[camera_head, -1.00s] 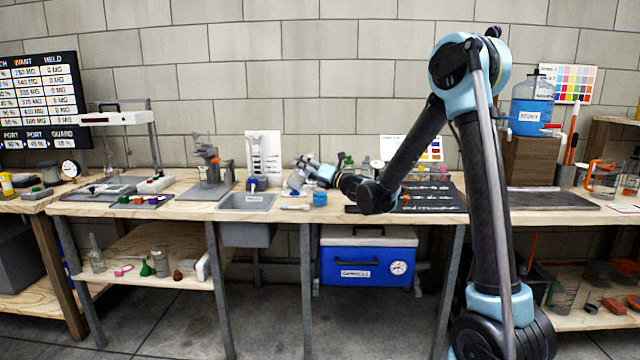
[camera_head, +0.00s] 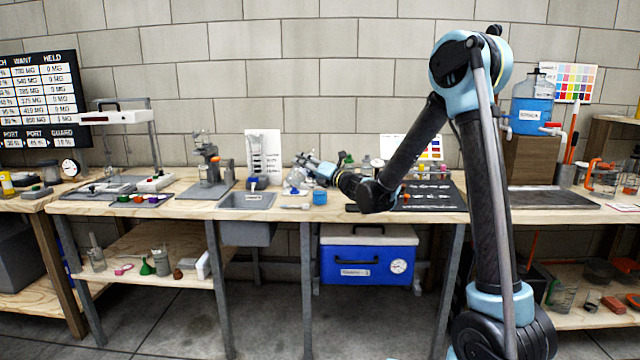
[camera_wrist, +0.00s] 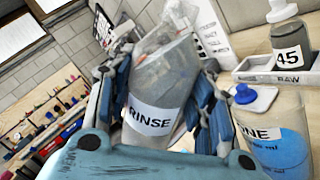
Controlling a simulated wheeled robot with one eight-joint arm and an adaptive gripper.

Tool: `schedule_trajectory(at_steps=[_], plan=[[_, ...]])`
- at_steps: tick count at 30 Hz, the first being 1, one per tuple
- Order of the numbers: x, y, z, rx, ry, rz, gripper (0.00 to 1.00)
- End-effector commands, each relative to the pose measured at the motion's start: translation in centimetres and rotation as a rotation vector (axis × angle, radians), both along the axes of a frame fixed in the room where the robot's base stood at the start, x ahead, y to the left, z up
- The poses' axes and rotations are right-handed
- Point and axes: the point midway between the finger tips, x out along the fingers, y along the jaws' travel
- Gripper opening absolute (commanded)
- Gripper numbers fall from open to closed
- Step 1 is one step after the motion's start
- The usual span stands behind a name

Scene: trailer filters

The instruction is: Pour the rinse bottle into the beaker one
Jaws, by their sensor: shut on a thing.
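My gripper (camera_wrist: 165,105) is shut on the rinse bottle (camera_wrist: 177,78), a translucent bottle with a white RINSE label, in the wrist view. The bottle leans a little relative to the container beside it, and its top is blurred. Beaker one (camera_wrist: 293,118), clear with an ONE label and blue liquid, stands just right of the gripper and is partly cut off by the frame. In the head view my gripper (camera_head: 308,170) is above the middle bench, holding the pale bottle (camera_head: 294,182).
A bottle marked 45 (camera_wrist: 288,50) stands in a white RAW holder (camera_wrist: 262,68) behind the beaker. A blue-knobbed piece (camera_wrist: 247,94) shows near the beaker. A grey sink basin (camera_head: 247,200) lies left of the gripper, and a small blue container (camera_head: 320,198) sits near the bench's front edge.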

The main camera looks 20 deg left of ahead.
Motion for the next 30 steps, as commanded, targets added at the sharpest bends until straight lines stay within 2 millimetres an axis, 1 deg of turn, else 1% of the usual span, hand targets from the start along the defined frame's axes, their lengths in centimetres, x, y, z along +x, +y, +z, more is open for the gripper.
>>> schedule_trajectory(at_steps=[30], plan=[[-0.27, 0.34, -0.31, 0.043, 0.069, 0.003, 0.12]])
